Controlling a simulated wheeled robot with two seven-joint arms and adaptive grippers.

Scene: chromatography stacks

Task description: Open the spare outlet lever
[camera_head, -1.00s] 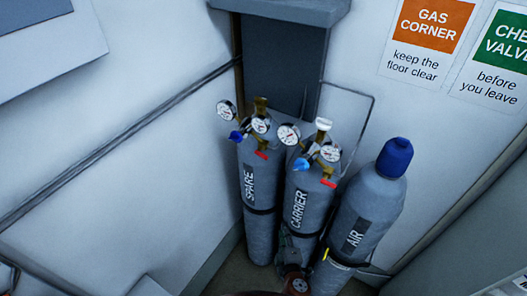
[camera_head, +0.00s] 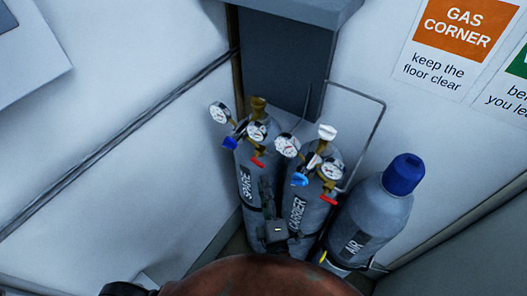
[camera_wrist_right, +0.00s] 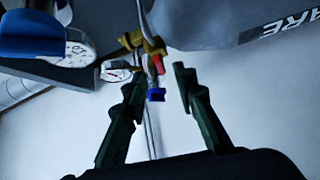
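The grey SPARE cylinder (camera_head: 247,209) stands leftmost of three. Its brass regulator carries two round gauges, a blue knob (camera_head: 230,143) and a small red lever (camera_head: 258,162). My right gripper (camera_head: 268,190) is in front of it, below the red lever, partly over the gap to the CARRIER cylinder. In the right wrist view the SPARE label is upside down at upper right. My open, empty fingers (camera_wrist_right: 158,77) point toward the brass fitting, with a red lever (camera_wrist_right: 159,64) and a blue part (camera_wrist_right: 155,95) appearing between them. I cannot tell any contact. My left gripper is not in view.
The CARRIER cylinder (camera_head: 310,188) with its own gauges, blue knob and red lever (camera_head: 328,200) stands close on the right. The blue-capped AIR cylinder (camera_head: 372,220) is beyond it. A thin metal pipe (camera_head: 368,140) loops behind. White wall (camera_head: 130,190) lies left.

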